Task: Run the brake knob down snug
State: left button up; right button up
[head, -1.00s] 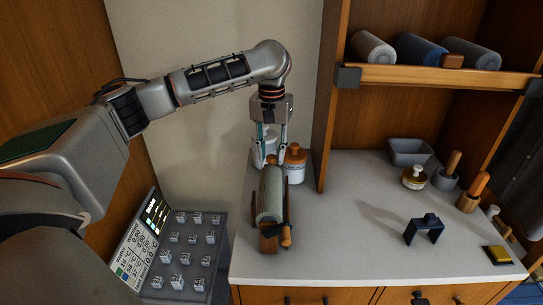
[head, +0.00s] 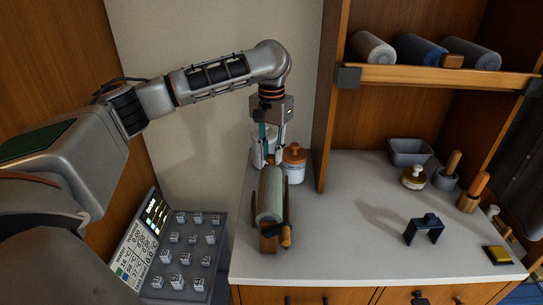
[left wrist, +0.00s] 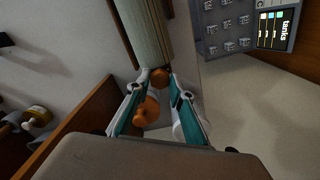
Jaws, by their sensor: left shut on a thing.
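A grey-green roll (head: 269,195) lies in a wooden holder (head: 268,243) at the counter's left part, with an orange-brown crank handle (head: 286,237) at its near end. My left gripper (head: 272,158) points down at the roll's far end. In the left wrist view, a round brown knob (left wrist: 160,75) sits at the end of the roll (left wrist: 146,35), between the fingertips of my left gripper (left wrist: 161,80), which is shut on it. In the head view, the fingers and roll hide the knob. My right gripper is out of view.
A white jar with an orange lid (head: 295,153) stands close behind the roll, right of my fingers. A dark blue bracket (head: 424,229), a yellow block (head: 497,254), a grey bin (head: 409,151) and wooden-handled tools (head: 472,191) stand farther right. The counter between is clear.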

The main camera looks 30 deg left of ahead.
pick_arm(q)
jog(key=shift+m, duration=1.5)
jog(key=shift+m, duration=1.1)
jog(key=o, duration=0.6)
jog(key=shift+o, duration=0.2)
jog(key=shift+r, duration=2.55)
